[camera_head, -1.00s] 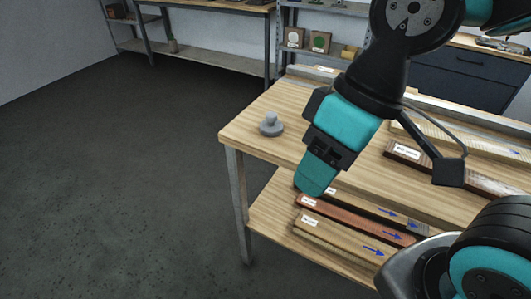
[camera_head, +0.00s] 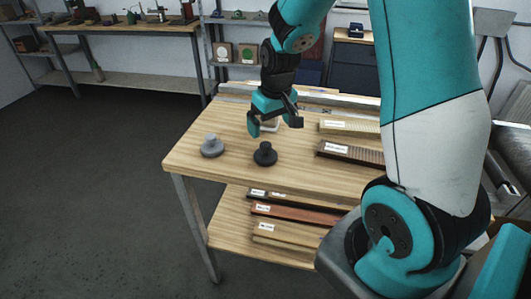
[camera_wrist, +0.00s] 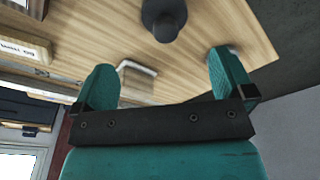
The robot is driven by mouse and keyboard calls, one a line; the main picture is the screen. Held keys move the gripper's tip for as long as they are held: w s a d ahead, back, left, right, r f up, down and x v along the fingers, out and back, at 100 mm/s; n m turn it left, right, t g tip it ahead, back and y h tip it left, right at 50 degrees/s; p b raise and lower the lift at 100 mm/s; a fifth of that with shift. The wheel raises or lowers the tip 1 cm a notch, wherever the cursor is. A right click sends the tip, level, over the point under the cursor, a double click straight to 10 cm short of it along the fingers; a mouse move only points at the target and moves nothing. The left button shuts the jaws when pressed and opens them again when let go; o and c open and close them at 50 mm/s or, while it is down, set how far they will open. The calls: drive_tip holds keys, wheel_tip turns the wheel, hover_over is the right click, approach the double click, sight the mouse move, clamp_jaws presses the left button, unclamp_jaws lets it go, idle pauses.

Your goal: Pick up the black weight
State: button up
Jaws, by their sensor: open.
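The black weight (camera_head: 265,156) stands upright on the wooden table, with a round base and a knob on top. In the wrist view a dark weight (camera_wrist: 163,14), which looks like the same one, is cut off by the top edge. My gripper (camera_head: 273,122) is open and empty above the table, behind the black weight in the head view and apart from it. In the wrist view its two teal fingers (camera_wrist: 165,78) are spread wide, with the weight beyond them. A similar grey weight (camera_head: 212,146) stands to the left of the black one.
A small pale object (camera_head: 269,126) lies behind my gripper, partly hidden; a pale block also shows between the fingers in the wrist view (camera_wrist: 136,80). Labelled wooden strips (camera_head: 350,153) lie at right, others on the lower shelf (camera_head: 290,213). The table's front left is clear.

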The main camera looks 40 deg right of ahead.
sight(266, 144)
drive_tip(key=f, duration=0.5)
drive_tip(key=shift+w, duration=0.35)
drive_tip(key=shift+w+a+f+p, duration=0.1)
drive_tip(key=shift+w+f+p, duration=0.15)
drive_tip(key=shift+f, duration=0.6)
drive_tip(key=shift+w+a+f+p, duration=0.1)
drive_tip(key=shift+f+p, duration=0.25)
drive_tip(key=shift+f, duration=0.55)
drive_tip(key=shift+w+a+f+p, duration=0.1)
drive_tip(key=shift+w+f+p, duration=0.15)
drive_tip(key=shift+f, duration=0.6)
drive_tip(key=shift+c, duration=0.3)
drive_tip(key=c, duration=1.1)
drive_tip(key=shift+c, duration=0.7)
drive_tip(key=shift+r, duration=0.15)
